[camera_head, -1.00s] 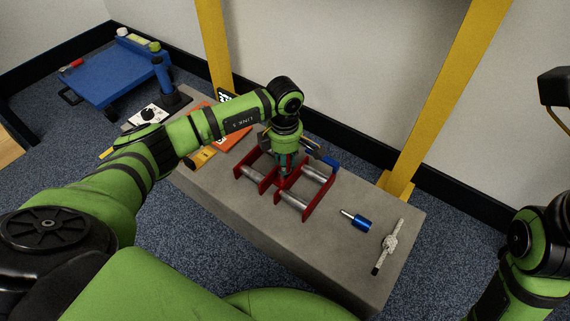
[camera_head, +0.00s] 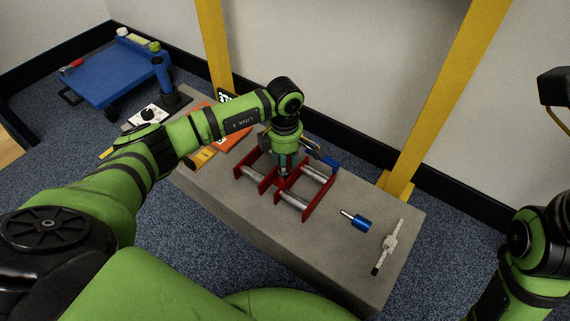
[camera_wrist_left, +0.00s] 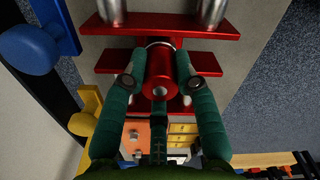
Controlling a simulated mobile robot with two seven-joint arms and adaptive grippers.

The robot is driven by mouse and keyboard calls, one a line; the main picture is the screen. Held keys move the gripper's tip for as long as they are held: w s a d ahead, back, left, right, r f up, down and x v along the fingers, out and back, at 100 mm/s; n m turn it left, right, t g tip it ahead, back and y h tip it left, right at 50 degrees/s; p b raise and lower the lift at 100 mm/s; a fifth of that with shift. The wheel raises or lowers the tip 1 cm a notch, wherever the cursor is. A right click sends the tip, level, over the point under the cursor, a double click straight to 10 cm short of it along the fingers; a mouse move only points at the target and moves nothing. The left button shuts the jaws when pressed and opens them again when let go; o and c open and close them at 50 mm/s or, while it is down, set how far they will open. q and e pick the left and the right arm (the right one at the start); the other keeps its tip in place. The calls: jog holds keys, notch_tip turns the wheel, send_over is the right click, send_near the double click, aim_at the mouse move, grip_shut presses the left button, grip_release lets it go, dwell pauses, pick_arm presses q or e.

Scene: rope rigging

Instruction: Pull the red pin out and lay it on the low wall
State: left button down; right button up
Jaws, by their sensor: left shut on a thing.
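The red pin (camera_wrist_left: 160,72) shows in the left wrist view as a red cylinder with a metal-rimmed end facing the camera. My left gripper (camera_wrist_left: 161,86) is shut on it, one teal finger on each side. In the head view my left gripper (camera_head: 285,168) points down into the red frame (camera_head: 308,208), which has upright plates and silver rollers. The frame stands on the low grey wall (camera_head: 245,215). How deep the pin sits in the frame is hidden by the gripper. My right gripper is out of view; only its arm shows at right.
A blue-handled tool (camera_head: 358,221) and a pale knotted piece (camera_head: 388,247) lie on the wall's right part. A blue part (camera_head: 325,161) is behind the gripper. Orange sheets (camera_head: 230,139) lie at left. Yellow posts (camera_head: 428,110) stand behind. Bare wall top lies in front of the frame.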

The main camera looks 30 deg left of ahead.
pick_arm(q)
jog(key=shift+r, duration=0.35)
jog(key=shift+r+p, duration=2.45)
jog(key=shift+r, duration=0.3)
jog(key=shift+r, duration=0.1)
